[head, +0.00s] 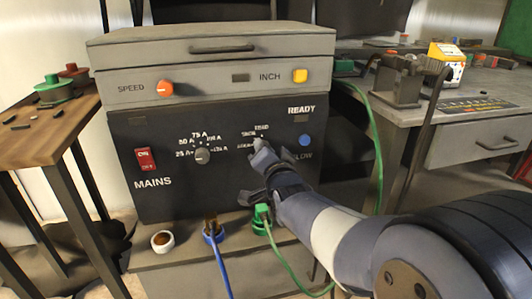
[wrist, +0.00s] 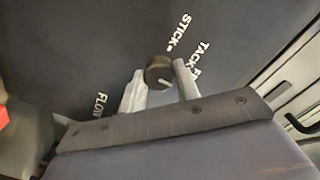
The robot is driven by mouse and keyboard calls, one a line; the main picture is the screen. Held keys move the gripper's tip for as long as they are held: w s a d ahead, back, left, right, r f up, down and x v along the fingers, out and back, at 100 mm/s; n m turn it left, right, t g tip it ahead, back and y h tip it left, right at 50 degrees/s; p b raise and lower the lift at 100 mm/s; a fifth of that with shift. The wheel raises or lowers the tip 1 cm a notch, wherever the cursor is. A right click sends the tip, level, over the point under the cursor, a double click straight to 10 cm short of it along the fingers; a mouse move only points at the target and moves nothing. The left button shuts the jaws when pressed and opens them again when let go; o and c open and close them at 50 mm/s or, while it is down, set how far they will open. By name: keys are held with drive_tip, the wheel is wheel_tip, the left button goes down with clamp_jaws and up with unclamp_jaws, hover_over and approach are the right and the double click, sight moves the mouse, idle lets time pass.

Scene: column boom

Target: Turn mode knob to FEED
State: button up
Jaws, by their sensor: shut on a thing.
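The mode knob (wrist: 157,68) is a dark round knob between my two gripper fingers in the wrist view. A short pale mark shows on its lower right side. The labels STICK and TACK stand above and to its right, with another label partly hidden behind a finger. My gripper (wrist: 160,84) is shut on the knob, one pale finger on each side. In the head view my gripper (head: 263,152) reaches the dark front panel (head: 180,122) below small white labels and hides the knob there. Which label the mark points to cannot be told.
The panel also bears a red MAINS switch (head: 145,159), a grey current knob (head: 202,156) and a blue button (head: 305,140). A blue cable plug (head: 213,234) and a green cable plug (head: 261,219) sit below. A workbench (head: 474,128) stands at right, a wooden table (head: 38,135) at left.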

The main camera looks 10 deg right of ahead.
idle(0.3)
drive_tip(key=o, duration=1)
drive_tip(key=shift+c, duration=0.2)
drive_tip(key=s+p, duration=0.2)
drive_tip(key=s, duration=0.8)
drive_tip(key=shift+s+r+p, duration=0.2)
drive_tip(key=shift+s+p, duration=0.15)
drive_tip(key=shift+s, duration=0.05)
drive_tip(key=shift+w, duration=0.15)
